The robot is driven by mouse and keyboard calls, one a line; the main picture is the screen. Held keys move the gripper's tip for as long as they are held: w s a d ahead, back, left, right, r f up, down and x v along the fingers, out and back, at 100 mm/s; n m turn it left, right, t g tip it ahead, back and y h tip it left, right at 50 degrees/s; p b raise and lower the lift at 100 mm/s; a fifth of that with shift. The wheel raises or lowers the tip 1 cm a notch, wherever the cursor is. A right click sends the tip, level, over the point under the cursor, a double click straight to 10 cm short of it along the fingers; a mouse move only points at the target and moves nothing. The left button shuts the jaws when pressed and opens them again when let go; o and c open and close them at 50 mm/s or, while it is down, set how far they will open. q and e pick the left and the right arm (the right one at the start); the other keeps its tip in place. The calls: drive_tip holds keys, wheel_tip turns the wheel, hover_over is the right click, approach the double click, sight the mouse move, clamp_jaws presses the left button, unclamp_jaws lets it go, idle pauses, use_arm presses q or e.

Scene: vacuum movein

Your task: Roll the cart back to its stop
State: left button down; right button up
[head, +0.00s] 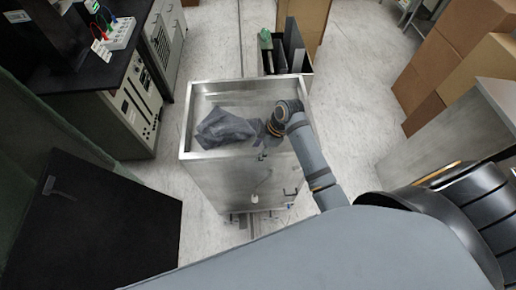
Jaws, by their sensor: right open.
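The cart is a tall, open-topped brushed-metal box (215,185) in the middle of the head view, standing upright on the floor. A crumpled dark grey sheet or bag (225,128) lies in its top. My right gripper (262,154) is open at the near rim of the cart, pointing down from the wrist. I cannot tell whether it touches the rim. Small fittings (262,180) show on the cart's near face. A track (247,222) shows on the floor at the cart's near foot. I cannot make out a stop. My left gripper is out of view.
A dark bench with instruments (120,35) and a cabinet (130,105) stand at the left. A black panel (100,225) is at lower left. Behind the cart is a bin of dark panels (287,50). Cardboard boxes (450,50) stand at right. Floor beside the cart is clear.

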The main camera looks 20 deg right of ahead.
drive_tip(key=shift+a+f, duration=0.1)
drive_tip(key=shift+f, duration=0.1)
drive_tip(key=shift+c, duration=0.3)
clamp_jaws()
